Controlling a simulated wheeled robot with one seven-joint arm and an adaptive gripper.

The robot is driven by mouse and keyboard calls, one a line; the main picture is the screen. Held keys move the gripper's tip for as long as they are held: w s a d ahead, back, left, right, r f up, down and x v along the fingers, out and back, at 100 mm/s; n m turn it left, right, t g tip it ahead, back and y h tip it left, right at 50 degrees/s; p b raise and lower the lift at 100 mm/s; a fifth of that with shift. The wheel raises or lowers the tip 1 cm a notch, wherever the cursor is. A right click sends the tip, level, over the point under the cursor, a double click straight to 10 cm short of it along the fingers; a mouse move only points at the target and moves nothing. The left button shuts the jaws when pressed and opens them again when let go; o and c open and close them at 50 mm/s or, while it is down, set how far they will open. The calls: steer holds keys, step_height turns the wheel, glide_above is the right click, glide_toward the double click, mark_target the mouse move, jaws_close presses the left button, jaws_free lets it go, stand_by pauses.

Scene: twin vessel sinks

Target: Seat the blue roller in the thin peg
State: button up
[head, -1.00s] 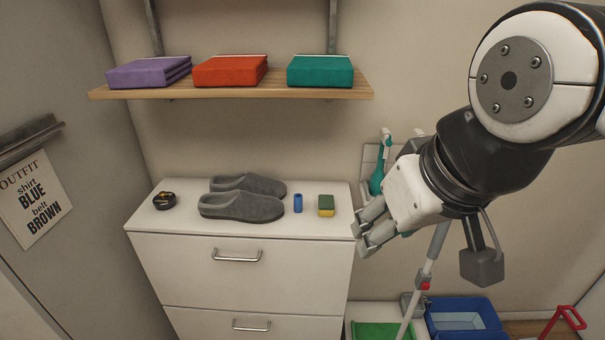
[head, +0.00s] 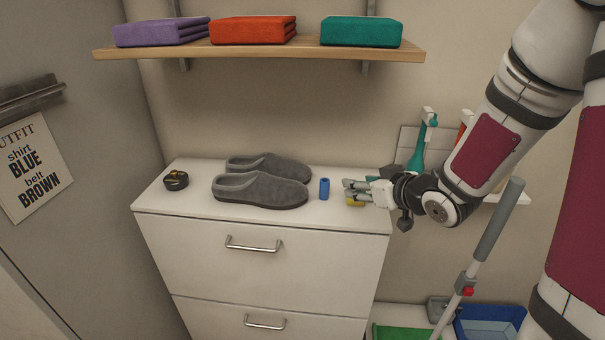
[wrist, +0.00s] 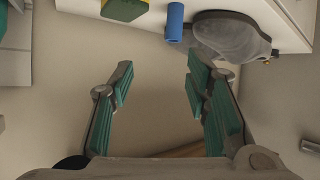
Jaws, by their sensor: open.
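The blue roller (head: 324,188) stands upright on the white dresser top, just right of the grey slippers. It also shows at the top of the wrist view (wrist: 174,22), beyond my fingertips. My gripper (head: 347,191) is at the right part of the dresser top, to the right of the roller and apart from it. In the wrist view my gripper (wrist: 160,76) has its teal-padded fingers spread, with nothing between them. I cannot make out the thin peg in either view.
The grey slippers (head: 262,185) lie left of the roller. A green-yellow sponge (wrist: 124,9) sits right of it, partly hidden by my gripper in the head view. A black coil (head: 175,180) is far left. A wooden shelf (head: 260,53) with folded cloths hangs above.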

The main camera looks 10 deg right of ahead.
mark_target(328, 184)
steer(key=shift+t+y, duration=0.3)
steer(key=shift+y, duration=0.4)
steer(key=x, duration=0.6)
steer(key=f+b+x, duration=0.1)
steer(key=x, duration=0.3)
steer(key=shift+s+a+f, duration=0.15)
steer(key=shift+s+a, duration=0.15)
steer(key=shift+a, duration=0.05)
steer(key=shift+f+x, duration=0.2)
steer(key=shift+x, duration=2.45)
steer(key=shift+s+a, duration=0.1)
steer(key=shift+s, duration=0.05)
steer(key=shift+c, duration=0.6)
steer(key=c, duration=0.8)
steer(key=shift+r, duration=0.1)
